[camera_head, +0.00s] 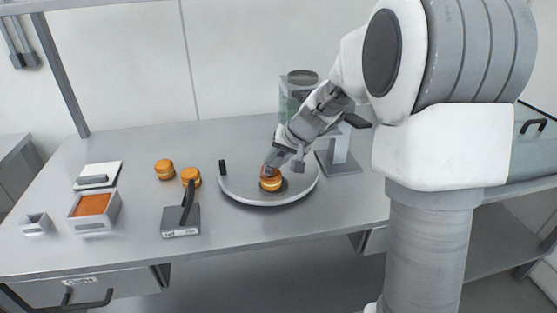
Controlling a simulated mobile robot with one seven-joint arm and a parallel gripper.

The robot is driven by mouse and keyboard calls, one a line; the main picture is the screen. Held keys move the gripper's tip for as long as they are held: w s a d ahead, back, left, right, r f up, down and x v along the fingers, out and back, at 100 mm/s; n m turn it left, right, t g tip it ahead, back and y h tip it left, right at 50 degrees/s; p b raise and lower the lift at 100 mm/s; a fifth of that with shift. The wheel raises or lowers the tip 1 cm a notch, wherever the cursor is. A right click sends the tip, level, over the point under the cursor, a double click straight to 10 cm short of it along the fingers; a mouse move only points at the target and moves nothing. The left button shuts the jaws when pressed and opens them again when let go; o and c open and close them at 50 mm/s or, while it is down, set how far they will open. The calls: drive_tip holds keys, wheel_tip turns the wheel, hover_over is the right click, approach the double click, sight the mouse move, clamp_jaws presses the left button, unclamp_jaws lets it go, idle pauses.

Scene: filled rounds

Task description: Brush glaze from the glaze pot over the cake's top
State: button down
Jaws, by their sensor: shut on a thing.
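My gripper (271,166) is shut at a small orange-brown round (270,183) on a round grey plate (240,198). It appears to hold the round's upper part, a reddish-brown piece close over a yellow-orange lower part. The fingers hide some of it, and I cannot tell whether the two parts touch. A darker patch lies under and beside the round on the plate. I see no brush in my gripper. No pot is clearly recognisable as the glaze pot; an open square container (97,222) at the left holds orange-red stuff.
Two more rounds (164,169) (191,177) stand left of the plate. A grey block with a black upright handle (181,222) stands in front of them. A white flat device (98,176) and a small empty box (36,224) are at the left. A glass-bodied machine (300,82) stands behind my gripper.

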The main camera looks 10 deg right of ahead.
drive_tip(key=r, duration=0.2)
drive_tip(key=r+p, duration=0.1)
drive_tip(key=shift+d+r, duration=0.25)
drive_tip(key=shift+d, duration=0.05)
drive_tip(key=shift+r+p, duration=1.75)
drive_tip(key=shift+r, duration=0.7)
